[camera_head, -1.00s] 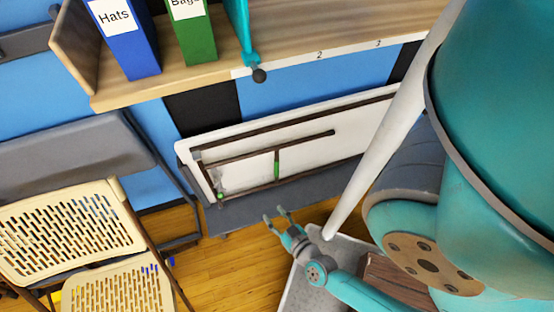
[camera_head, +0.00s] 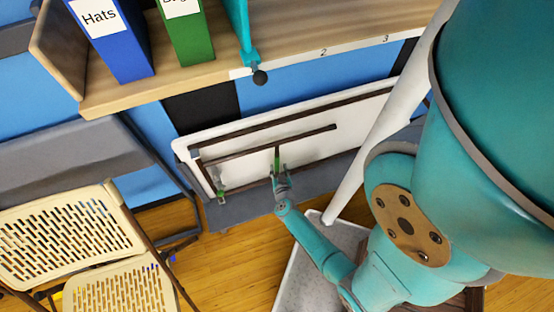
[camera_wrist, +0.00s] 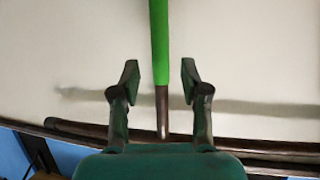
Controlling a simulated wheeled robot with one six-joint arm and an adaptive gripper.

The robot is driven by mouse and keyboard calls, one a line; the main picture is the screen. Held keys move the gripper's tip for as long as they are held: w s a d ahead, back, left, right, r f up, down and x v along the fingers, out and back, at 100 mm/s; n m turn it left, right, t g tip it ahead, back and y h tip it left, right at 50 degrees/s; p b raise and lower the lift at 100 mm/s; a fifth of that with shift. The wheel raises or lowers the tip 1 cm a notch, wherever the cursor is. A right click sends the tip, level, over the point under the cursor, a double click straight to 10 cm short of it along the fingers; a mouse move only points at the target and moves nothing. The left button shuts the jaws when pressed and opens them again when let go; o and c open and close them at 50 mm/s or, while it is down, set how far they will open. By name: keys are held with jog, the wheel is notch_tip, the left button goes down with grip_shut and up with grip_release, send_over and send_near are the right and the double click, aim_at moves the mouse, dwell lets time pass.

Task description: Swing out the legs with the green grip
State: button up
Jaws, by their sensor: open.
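A folded white table (camera_head: 230,148) stands on its long edge against the wall, its underside with dark folded legs (camera_head: 265,144) facing me. The green grip (camera_head: 277,157) is on a short dark bar joined to those legs; it also shows upright in the wrist view (camera_wrist: 159,45). My gripper (camera_head: 280,172) is at the lower part of this grip. In the wrist view my gripper (camera_wrist: 160,85) is open, one finger on each side of the green grip's lower end, with gaps on both sides. A second, smaller green part (camera_head: 220,188) sits at the legs' lower left corner.
A wooden shelf (camera_head: 190,84) with a blue binder (camera_head: 115,38) and a green binder (camera_head: 188,32) juts out above the table. A beige folding chair (camera_head: 65,235) stands at the left. Wooden floor (camera_head: 235,265) is clear in front.

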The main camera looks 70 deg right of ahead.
aim_at(277, 161)
jog(key=x, duration=0.6)
jog(key=shift+w+d+f, duration=0.1)
jog(key=shift+w+d, duration=0.05)
jog(key=shift+d, duration=0.1)
grip_shut()
